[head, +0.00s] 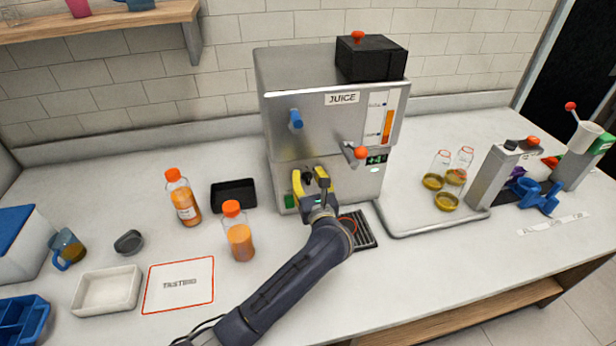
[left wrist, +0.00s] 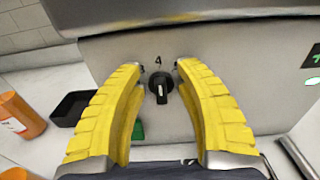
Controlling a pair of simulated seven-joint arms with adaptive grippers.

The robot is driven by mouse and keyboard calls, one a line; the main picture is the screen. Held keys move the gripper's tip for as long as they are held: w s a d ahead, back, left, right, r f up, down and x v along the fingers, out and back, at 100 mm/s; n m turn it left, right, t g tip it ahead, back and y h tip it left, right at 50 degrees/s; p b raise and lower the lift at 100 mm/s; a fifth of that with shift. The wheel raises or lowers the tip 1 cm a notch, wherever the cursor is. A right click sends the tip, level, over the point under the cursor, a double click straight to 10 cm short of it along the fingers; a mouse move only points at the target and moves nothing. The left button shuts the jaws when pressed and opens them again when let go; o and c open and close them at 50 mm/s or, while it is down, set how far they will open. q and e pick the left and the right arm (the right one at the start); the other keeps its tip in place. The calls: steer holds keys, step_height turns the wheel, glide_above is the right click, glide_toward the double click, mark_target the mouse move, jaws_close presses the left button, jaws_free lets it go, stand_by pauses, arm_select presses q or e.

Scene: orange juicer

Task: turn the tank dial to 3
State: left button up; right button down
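The tank dial (left wrist: 161,87) is a black knob on the lower front of the steel juicer (head: 335,125). In the left wrist view a "4" shows above the dial and part of a "3" at its upper left. A pale mark shows on the knob's lower half; I cannot tell which number it is set to. My left gripper (head: 310,177) has its yellow fingers open, one on each side of the dial (head: 307,177). In the left wrist view the gripper (left wrist: 160,68) shows gaps between both fingers and the knob. My right gripper is not in view.
A red-knobbed lever (head: 360,153) and a blue tap (head: 295,119) stick out above the dial. A drip grate (head: 359,230) lies beneath. Orange bottles (head: 238,232) and a black tray (head: 233,195) stand left. A tray (head: 420,222) with glass jars lies right.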

arm_select(q)
steer(key=shift+w, duration=0.15)
steer(key=shift+c, duration=0.4)
jaws_close()
steer(key=shift+n, duration=0.3)
steer(key=n, duration=0.3)
steer(key=shift+a+n, duration=0.25)
steer(key=shift+n, duration=0.15)
steer(key=shift+a+n, duration=0.2)
steer(key=shift+n, duration=2)
steer(key=shift+o, duration=0.4)
jaws_free()
steer(key=shift+f, duration=0.1)
